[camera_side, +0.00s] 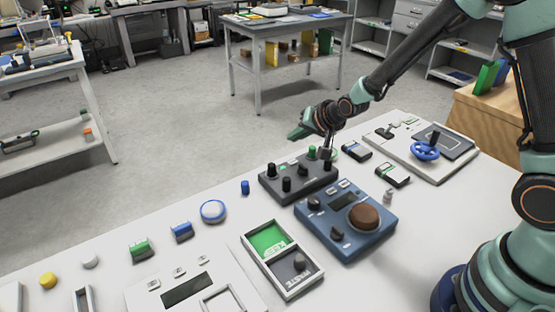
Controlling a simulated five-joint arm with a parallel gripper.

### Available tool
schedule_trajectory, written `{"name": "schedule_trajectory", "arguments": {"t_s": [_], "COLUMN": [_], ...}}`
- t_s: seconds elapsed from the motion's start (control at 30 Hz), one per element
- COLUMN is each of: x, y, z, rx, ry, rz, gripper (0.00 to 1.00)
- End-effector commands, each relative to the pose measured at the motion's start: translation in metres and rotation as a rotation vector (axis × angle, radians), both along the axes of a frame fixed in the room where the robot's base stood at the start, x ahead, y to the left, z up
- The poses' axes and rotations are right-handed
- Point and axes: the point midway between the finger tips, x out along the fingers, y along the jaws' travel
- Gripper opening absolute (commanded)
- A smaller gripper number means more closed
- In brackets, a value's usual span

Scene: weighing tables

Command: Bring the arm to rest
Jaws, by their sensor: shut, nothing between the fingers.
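My gripper (328,152) is at the end of my arm, which reaches in from the right. It points down over the far right part of a dark box with several black knobs (284,186). The fingers are together with nothing between them. A green knob (312,152) stands right beside the fingers. I cannot tell whether the fingertips touch the box or hang just above it.
A blue device with a brown round knob (363,218) stands in front of the box. A panel with a blue handwheel (425,150) is to the right. A green and grey tray (270,241) and several coloured buttons line the white table (395,268).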

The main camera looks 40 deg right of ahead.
Motion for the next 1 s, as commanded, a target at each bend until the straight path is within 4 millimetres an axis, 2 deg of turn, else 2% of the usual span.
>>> {"name": "schedule_trajectory", "arguments": {"t_s": [0.4, 0.57, 0.77, 1.0], "x": [0.0, -0.006, -0.039, -0.098], "y": [0.0, -0.002, -0.009, -0.018], "z": [0.0, 0.017, 0.065, 0.114], "rx": [-0.001, -0.029, -0.132, -0.261], "ry": [0.0, 0.007, 0.057, 0.133], "rz": [0.001, 0.025, 0.119, 0.258], "gripper": [0.0, 0.0, 0.0, 0.0]}}
